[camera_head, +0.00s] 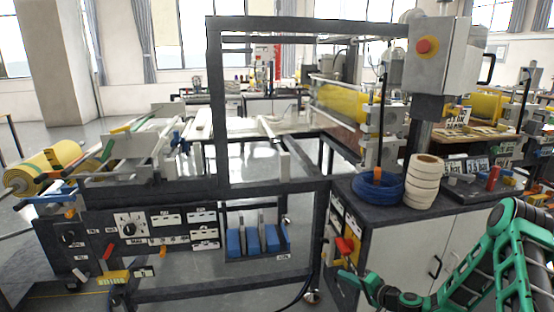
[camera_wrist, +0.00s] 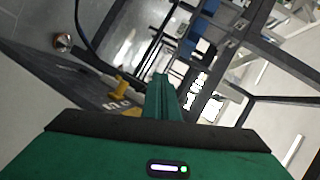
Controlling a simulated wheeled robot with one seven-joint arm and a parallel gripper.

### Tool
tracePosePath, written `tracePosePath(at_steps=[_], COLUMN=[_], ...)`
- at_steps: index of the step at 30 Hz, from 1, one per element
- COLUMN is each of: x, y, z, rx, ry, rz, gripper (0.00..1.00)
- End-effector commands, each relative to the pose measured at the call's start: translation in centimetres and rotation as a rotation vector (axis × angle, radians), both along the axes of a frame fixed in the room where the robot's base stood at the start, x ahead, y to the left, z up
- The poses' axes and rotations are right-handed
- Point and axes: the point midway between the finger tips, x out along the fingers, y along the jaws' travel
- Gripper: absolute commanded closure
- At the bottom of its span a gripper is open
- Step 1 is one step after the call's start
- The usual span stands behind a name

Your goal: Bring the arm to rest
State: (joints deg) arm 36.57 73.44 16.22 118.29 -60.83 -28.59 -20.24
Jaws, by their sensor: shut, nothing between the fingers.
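My green arm comes in at the lower right of the head view. My gripper (camera_head: 345,274) is at its left end, in front of the dark side panel of the cabinet (camera_head: 400,250). In the wrist view my gripper (camera_wrist: 161,78) shows its green fingers together, with nothing held between them. A red switch handle (camera_head: 345,246) on the panel is just above the gripper in the head view. I cannot tell the exact gap between them.
A blue coil (camera_head: 377,188) and stacked cream rolls (camera_head: 424,180) stand on the cabinet top. The machine's dark frame (camera_head: 321,240) rises left of my gripper. A yellow part (camera_wrist: 127,86) lies near the fingers in the wrist view. Grey floor shows below the frame.

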Motion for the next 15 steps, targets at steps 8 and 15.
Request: tracePosePath(at_steps=[8, 15], x=[-3.2, -6.9], y=[0.6, -1.1], z=[4.1, 7.3], rx=[-0.228, -0.420], ry=[0.062, 0.162], rz=[0.247, 0.392], gripper=[1.00, 1.00])
